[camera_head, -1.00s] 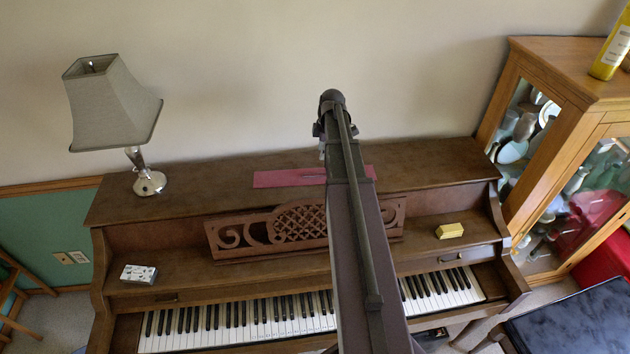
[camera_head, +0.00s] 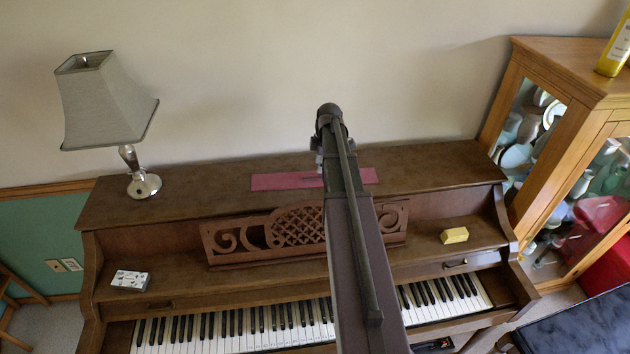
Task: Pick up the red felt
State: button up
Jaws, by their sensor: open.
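The red felt (camera_head: 285,181) is a flat, dark pink-red strip lying on the top of the upright piano (camera_head: 440,166). My arm crosses in front of it, hiding its middle; a short piece shows to the right of the arm. My gripper (camera_head: 318,160) shows only in small part at the far end of the arm, at the left side of the wrist. It appears above or near the felt; the gap between them cannot be judged. The fingertips are mostly hidden, and nothing is seen held.
A lamp (camera_head: 105,110) stands on the piano top at the left. A carved music stand (camera_head: 270,235) is below the felt. A small patterned box (camera_head: 131,280) and a yellow block (camera_head: 454,235) sit on the lower shelf. A glass cabinet (camera_head: 545,110) stands at the right.

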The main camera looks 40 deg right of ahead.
aim_at(315, 176)
jog(key=shift+f, duration=0.15)
jog(key=shift+w+a+f+b, duration=0.15)
jog(key=shift+f+b, duration=0.65)
jog(key=shift+b, duration=0.05)
jog(key=shift+w+a+f+b, duration=0.15)
jog(key=shift+a+f+b, duration=0.05)
jog(key=shift+f+b, duration=0.7)
jog(key=shift+w+a+f+b, duration=0.15)
jog(key=shift+f+b, duration=0.6)
jog(key=shift+b, duration=0.1)
jog(key=shift+d, duration=0.1)
grip_shut()
